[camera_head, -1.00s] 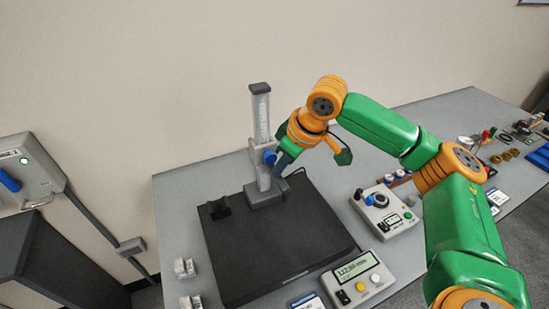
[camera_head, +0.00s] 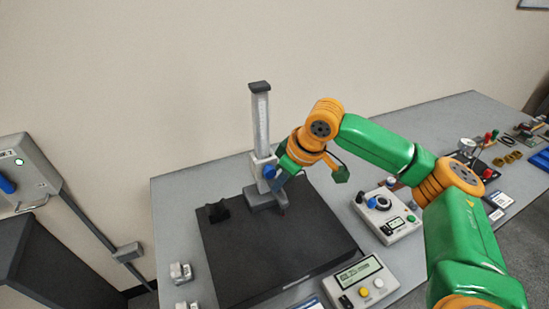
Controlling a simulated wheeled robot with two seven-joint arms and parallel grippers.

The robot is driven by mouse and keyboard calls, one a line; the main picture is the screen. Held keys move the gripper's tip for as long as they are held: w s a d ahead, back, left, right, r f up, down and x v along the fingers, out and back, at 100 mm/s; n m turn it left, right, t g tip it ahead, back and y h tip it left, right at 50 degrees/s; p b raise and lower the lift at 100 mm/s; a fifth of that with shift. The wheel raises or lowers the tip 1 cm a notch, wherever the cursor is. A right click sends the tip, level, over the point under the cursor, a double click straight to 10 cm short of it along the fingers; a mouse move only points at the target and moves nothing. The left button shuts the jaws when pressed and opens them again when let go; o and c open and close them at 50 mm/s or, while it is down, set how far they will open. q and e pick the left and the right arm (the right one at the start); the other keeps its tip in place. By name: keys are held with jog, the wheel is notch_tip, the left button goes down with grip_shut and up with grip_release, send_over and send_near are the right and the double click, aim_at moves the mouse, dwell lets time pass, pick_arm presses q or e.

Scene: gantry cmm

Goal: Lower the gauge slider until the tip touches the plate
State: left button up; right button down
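The height gauge stands at the back of a black plate (camera_head: 275,255), with an upright grey scaled column (camera_head: 260,125) on a grey base. The gauge slider (camera_head: 262,166), with a blue knob (camera_head: 269,172), sits low on the column, a little above the base. My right gripper (camera_head: 279,182) is at the slider's right side, pointing down and left, and overlaps it in the view. Its fingers are small and partly hidden, so their grip is unclear. I cannot tell whether the gauge tip touches the plate. My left gripper is out of view.
A readout box (camera_head: 360,283) with a display and buttons stands at the plate's front right. A control box (camera_head: 388,215) with knobs is farther right. A dark block (camera_head: 217,211) sits on the plate's left. Small metal pieces (camera_head: 181,272) lie left of the plate.

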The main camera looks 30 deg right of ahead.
aim_at(279, 199)
jog(key=shift+f+b, duration=1.2)
jog(key=shift+f, duration=2.5)
notch_tip(279, 199, up, 7)
jog(key=p, duration=0.9)
jog(key=shift+r, duration=0.15)
